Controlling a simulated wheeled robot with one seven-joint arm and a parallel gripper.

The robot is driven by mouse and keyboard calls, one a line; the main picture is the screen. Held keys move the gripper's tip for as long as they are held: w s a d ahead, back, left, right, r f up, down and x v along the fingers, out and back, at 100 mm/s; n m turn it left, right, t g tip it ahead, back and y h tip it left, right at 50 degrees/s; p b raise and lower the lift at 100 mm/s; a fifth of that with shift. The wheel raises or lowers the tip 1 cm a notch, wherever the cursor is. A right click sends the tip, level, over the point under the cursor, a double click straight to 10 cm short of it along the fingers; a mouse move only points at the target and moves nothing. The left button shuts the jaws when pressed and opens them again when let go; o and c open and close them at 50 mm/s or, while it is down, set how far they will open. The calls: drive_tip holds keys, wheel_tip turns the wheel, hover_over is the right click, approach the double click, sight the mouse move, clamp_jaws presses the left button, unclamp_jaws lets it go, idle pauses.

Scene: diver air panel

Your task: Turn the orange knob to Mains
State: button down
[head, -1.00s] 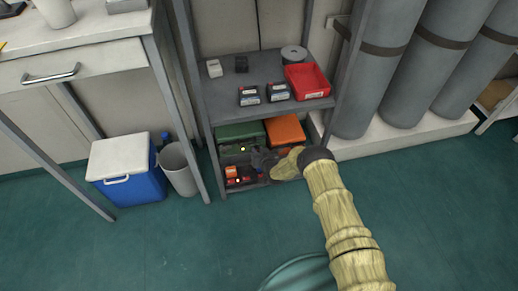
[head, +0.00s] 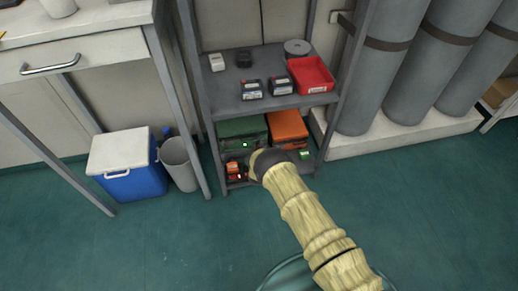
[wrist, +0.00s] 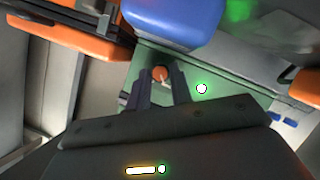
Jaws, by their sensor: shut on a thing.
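The orange knob (wrist: 160,73) sits on the green panel face of a unit in the wrist view, with a small pale mark on it. My gripper (wrist: 161,78) has its two dark fingers on either side of the knob and is shut on it. My wrist hides the knob and my fingers there. No position label is readable.
An orange case (head: 287,124) stands right of the green unit. Small orange-red items (head: 235,170) lie below it at left. The upper shelf (head: 225,95) is close above and holds a red tray (head: 310,74). A rounded blue object (wrist: 175,20) is near the fingers.

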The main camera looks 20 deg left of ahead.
drive_tip(key=shift+f, duration=0.15)
idle(0.3)
drive_tip(key=c, duration=1.5)
unclamp_jaws()
drive_tip(key=shift+s, duration=0.1)
drive_tip(key=p+v, duration=0.8)
drive_tip(key=v, duration=0.9)
drive_tip(key=shift+s+a+p, duration=0.1)
drive_tip(key=shift+s+p, duration=0.05)
drive_tip(key=shift+p, duration=0.2)
